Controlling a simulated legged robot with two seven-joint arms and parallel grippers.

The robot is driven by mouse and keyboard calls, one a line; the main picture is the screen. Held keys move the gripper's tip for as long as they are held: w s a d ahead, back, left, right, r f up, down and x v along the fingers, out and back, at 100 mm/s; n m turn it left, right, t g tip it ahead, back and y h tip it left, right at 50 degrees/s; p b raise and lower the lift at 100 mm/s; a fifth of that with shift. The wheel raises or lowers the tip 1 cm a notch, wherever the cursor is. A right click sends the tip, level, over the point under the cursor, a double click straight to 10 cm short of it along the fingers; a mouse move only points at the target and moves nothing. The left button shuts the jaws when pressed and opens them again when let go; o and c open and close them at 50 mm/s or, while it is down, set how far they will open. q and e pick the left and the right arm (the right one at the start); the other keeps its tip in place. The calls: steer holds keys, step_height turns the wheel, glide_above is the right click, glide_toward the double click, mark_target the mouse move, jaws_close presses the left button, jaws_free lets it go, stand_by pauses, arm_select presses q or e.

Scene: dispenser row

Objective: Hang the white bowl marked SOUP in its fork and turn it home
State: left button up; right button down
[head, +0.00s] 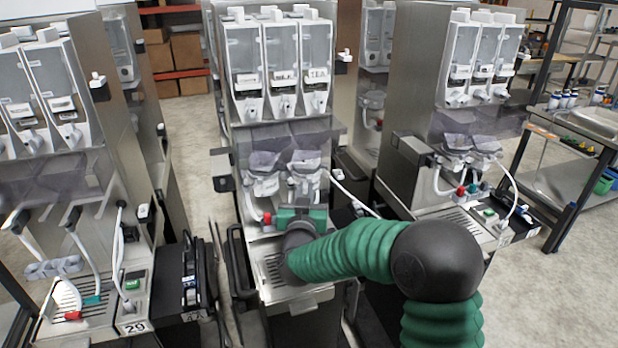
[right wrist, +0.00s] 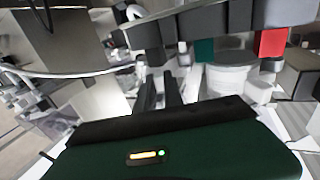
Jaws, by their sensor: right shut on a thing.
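My right gripper (head: 303,206) is at the front of the middle dispenser, below its two spouts. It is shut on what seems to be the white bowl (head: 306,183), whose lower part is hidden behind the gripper. In the right wrist view the dark fingers (right wrist: 160,92) are close together, and their grip point is hard to make out. A white round body (right wrist: 229,80) shows right of the fingers. No SOUP mark is readable, and I cannot tell whether the bowl sits in its fork. My left gripper is out of view.
A second white bowl (head: 264,185) hangs just left of my gripper. A red tip (head: 267,218) and a white hose (head: 355,195) are close by. The drip tray (head: 262,262) lies below. Other dispensers stand left and right (head: 415,100).

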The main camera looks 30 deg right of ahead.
steer(key=shift+w+a+m+g+h, duration=0.3)
steer(key=shift+m+h, duration=0.1)
steer(key=shift+h, duration=0.1)
